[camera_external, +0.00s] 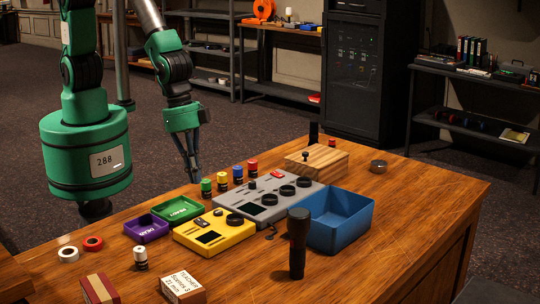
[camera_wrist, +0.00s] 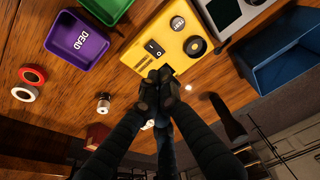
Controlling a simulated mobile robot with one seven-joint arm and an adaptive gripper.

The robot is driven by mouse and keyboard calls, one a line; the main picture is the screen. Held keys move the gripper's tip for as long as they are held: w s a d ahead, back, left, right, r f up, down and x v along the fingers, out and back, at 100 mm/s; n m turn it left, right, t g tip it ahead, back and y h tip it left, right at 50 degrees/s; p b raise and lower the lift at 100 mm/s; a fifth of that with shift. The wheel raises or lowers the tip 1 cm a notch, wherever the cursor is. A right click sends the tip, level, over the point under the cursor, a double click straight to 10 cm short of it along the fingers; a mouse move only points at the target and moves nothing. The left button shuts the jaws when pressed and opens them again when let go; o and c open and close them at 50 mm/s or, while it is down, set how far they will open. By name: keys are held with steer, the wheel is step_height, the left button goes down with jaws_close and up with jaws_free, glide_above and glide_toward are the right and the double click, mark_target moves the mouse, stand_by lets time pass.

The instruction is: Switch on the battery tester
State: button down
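The battery tester is a yellow box (camera_external: 230,240) on the wooden desk, with a dark screen, a black round knob (camera_wrist: 195,45) and a black rocker switch (camera_wrist: 153,48). It also shows in the wrist view (camera_wrist: 135,55). My gripper (camera_external: 193,179) is above the desk, behind the tester in the external view. In the wrist view my fingertips (camera_wrist: 160,78) are together, with nothing seen between them. They overlap the tester's edge just below the switch and partly hide its screen. I cannot tell whether they touch it.
A purple tray (camera_external: 147,229) marked DEAD and a green tray (camera_external: 178,210) stand left of the tester. A grey mixing panel (camera_external: 262,211) and a blue bin (camera_external: 345,225) stand right.

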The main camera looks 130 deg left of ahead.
steer(key=b, duration=0.1)
glide_above(201, 219)
steer(key=x, duration=0.2)
steer(key=s+x, duration=0.1)
steer(key=x, duration=0.5)
steer(key=shift+s+d+f, duration=0.1)
steer(key=shift+s+f, duration=0.05)
steer(key=shift+s, duration=0.25)
steer(key=shift+s+f, duration=0.15)
steer(key=shift+f, duration=0.75)
steer(key=shift+s+f+b, duration=0.2)
steer(key=shift+f+b, duration=0.1)
steer(key=shift+f, duration=0.2)
steer(key=shift+w+r, duration=0.2)
steer(key=shift+w, duration=0.55)
